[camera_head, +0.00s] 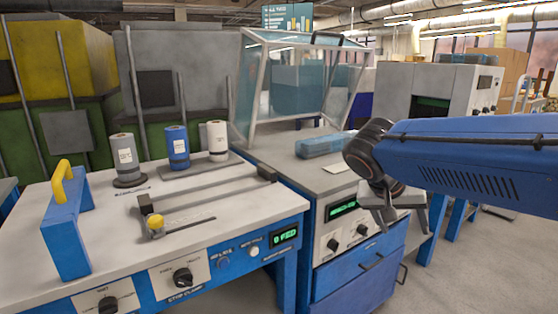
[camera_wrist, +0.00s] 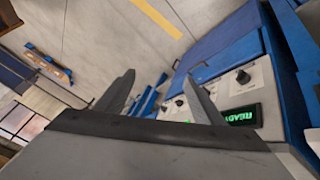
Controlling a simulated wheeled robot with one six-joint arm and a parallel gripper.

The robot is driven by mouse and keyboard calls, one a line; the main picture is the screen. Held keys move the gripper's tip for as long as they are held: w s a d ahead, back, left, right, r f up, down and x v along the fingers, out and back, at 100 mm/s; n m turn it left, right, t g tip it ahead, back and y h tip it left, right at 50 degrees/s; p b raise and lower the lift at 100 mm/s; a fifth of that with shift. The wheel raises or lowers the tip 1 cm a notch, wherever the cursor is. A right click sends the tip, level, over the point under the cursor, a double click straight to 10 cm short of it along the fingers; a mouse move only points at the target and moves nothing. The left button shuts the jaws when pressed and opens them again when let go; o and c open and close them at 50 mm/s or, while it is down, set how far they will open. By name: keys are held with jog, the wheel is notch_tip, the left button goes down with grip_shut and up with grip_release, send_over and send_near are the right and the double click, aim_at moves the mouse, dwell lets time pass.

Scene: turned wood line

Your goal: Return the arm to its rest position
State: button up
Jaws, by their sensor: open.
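My blue arm (camera_head: 465,158) reaches in from the right in the head view. My gripper (camera_head: 385,215) hangs at its end, in front of the right-hand machine cabinet. In the wrist view my gripper (camera_wrist: 160,98) shows two grey fingers spread apart with nothing between them. The fingers look clear of the cabinet, though the exact gap cannot be told.
A blue cabinet (camera_head: 360,268) with dials and a green display stands by my gripper, bearing a blue-green case (camera_head: 323,145) and a clear hood. The left workbench (camera_head: 100,235) holds several cylinders and a yellow-handled blue block (camera_head: 68,225). Open floor (camera_head: 455,275) lies to the right.

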jog(key=s+f+n+y, duration=0.2)
jog(key=s+f+y, duration=0.1)
jog(key=s+f, duration=0.3)
jog(key=s+f+n+t+y, duration=0.1)
jog(key=s+f+n+y, duration=0.2)
jog(key=s, duration=0.8)
notch_tip(320, 180, down, 3)
jog(key=shift+r, duration=0.15)
jog(key=shift+s, duration=0.1)
